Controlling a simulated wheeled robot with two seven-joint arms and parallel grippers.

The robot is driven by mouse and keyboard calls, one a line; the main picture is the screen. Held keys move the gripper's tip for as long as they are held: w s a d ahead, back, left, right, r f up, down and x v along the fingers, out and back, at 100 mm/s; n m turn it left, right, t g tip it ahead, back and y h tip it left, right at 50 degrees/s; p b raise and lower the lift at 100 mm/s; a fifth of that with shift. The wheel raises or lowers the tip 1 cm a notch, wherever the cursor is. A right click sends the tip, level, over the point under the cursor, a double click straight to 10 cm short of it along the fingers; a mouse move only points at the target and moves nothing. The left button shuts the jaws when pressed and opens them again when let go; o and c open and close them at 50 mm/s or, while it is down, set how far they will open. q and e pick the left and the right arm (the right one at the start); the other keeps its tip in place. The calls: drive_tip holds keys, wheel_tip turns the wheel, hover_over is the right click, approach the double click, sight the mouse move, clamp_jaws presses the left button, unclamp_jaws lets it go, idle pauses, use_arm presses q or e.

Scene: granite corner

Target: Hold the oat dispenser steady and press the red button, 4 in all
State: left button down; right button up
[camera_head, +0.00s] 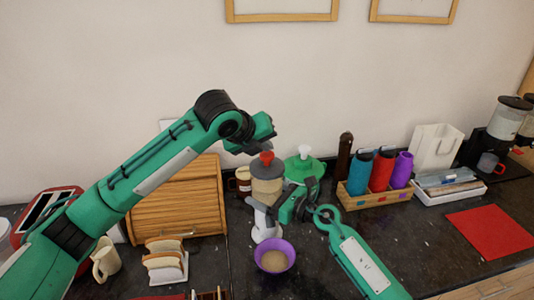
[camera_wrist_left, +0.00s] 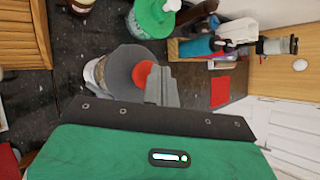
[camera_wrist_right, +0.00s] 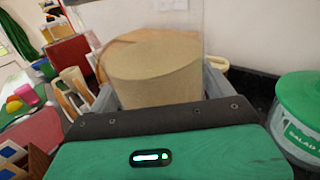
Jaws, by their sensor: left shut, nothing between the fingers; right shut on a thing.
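The oat dispenser (camera_head: 266,188) stands on the dark counter, with a clear body holding oats and a white stand. Its red button (camera_head: 267,157) is on top and also shows in the left wrist view (camera_wrist_left: 142,73). My left gripper (camera_head: 262,148) is shut and empty, its fingertips right at the button; I cannot tell whether they touch it. My right gripper (camera_head: 276,207) is shut on the dispenser's body, which stands upright between its fingers in the right wrist view (camera_wrist_right: 155,75). A purple bowl (camera_head: 275,265) with oats in it sits below the dispenser.
A green-lidded salad container (camera_head: 304,168) stands close behind on the right. A wooden bread box (camera_head: 178,200) is on the left, with a toast rack (camera_head: 166,263) before it. A bottle crate (camera_head: 366,200) stands farther right.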

sight(265, 156)
use_arm(q)
drive_tip(key=shift+f, duration=1.15)
idle(0.5)
drive_tip(key=shift+r, duration=1.55)
drive_tip(key=shift+r, duration=0.1)
drive_tip(key=shift+r, duration=2.45)
wheel_tip(265, 156, up, 4)
drive_tip(key=shift+f, duration=0.1)
idle(0.4)
drive_tip(key=shift+f, duration=0.1)
